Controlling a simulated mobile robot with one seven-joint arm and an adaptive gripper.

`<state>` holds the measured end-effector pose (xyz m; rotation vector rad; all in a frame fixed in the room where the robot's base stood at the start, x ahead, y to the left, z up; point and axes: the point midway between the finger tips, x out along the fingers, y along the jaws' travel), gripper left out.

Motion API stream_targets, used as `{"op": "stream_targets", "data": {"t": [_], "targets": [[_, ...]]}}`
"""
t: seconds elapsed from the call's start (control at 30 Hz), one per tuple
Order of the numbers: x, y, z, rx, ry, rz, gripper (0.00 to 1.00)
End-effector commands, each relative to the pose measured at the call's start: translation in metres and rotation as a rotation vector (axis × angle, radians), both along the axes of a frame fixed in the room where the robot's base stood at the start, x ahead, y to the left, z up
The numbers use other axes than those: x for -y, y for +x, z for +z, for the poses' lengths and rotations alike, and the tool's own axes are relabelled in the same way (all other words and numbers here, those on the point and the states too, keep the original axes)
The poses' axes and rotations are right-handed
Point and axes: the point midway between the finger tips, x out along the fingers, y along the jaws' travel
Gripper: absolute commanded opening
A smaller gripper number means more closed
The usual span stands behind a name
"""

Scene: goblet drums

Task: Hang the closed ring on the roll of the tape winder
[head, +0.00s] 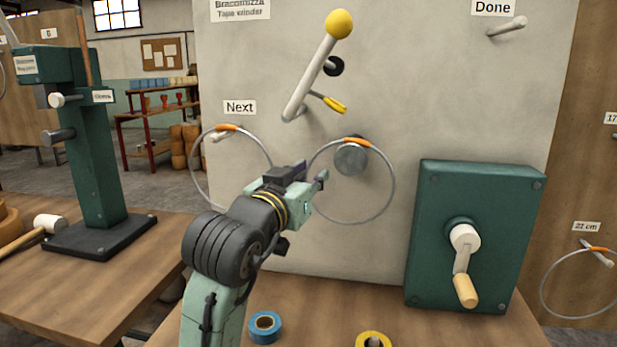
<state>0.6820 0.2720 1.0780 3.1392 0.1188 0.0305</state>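A thin grey ring (393,195) with an orange band at its top is in the middle of the head view. Its orange band overlaps the upper edge of the grey roll (350,161) of the tape winder. I cannot tell whether it rests on the roll or is in front of it. My gripper (308,186) is at the left side of this ring, seen from behind. Its grip on the ring is unclear. A second ring (192,178) with an orange band hangs on the peg (218,137) under the "Next" sign. Both rings look closed.
Above the roll are a lever (312,75) with a yellow knob and a small yellow-handled part (334,104). A green crank box (480,190) stands right. Blue (265,324) and yellow (373,340) tape rolls lie on the bench. The "Done" peg (507,26) is empty.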

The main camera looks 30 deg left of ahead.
Motion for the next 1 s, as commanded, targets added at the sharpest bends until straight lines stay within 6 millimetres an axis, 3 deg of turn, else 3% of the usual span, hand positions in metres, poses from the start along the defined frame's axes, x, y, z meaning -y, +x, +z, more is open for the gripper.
{"op": "stream_targets", "data": {"t": [0.37, 0.8, 1.0], "targets": [[0.0, -0.006, 0.0, 0.001, 0.0, 0.0, 0.28], [0.006, -0.09, -0.001, 0.002, 0.001, 0.002, 0.28], [0.009, -0.114, -0.002, 0.0, 0.0, 0.0, 0.28]]}}
